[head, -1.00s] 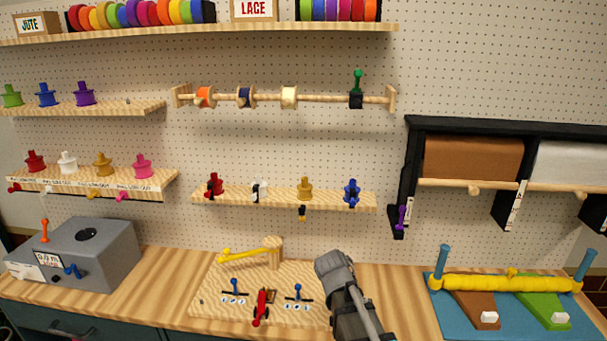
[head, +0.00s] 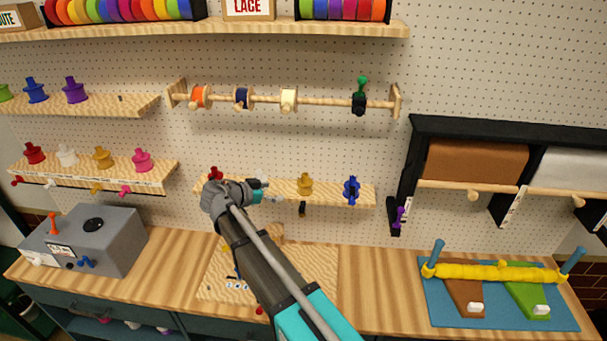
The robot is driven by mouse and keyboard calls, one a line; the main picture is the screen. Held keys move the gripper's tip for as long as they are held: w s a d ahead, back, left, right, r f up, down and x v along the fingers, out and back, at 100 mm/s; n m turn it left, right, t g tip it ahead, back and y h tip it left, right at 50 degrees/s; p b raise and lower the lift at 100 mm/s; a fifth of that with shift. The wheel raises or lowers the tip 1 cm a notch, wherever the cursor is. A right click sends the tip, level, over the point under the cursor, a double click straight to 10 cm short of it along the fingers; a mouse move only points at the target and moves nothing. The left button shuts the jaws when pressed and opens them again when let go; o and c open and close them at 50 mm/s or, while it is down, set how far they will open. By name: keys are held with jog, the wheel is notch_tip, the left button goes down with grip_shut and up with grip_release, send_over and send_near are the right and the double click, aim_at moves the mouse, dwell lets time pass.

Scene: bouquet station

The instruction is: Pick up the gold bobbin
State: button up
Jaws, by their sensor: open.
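A gold bobbin (head: 305,183) stands upright on the middle wooden shelf (head: 335,194), with a small black holder below the shelf edge under it. Another gold-coloured bobbin (head: 103,157) stands on the lower left shelf (head: 85,177), between a white and a pink one. My gripper (head: 267,191) is open at the middle shelf, just left of the first gold bobbin and apart from it. Its fingers overlap the white bobbin's spot in the view, so that bobbin is mostly hidden. I cannot tell whether they touch it.
A red bobbin (head: 216,173) shows behind my wrist and a blue bobbin (head: 352,189) stands right of the gold one. A rod with ribbon spools (head: 288,99) runs above. A wooden board (head: 318,285) lies below, partly covered by my arm. A black paper rack (head: 404,190) is to the right.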

aim_at(299, 186)
jog(key=shift+w+a+r, duration=0.15)
jog(key=shift+a+r, duration=0.3)
jog(key=shift+a, duration=0.05)
jog(key=shift+b+x, duration=1.45)
jog(key=shift+x, duration=2.85)
jog(key=shift+w+d, duration=0.1)
jog(key=shift+b+x, duration=0.95)
jog(key=shift+x, duration=1.55)
jog(key=c, duration=1)
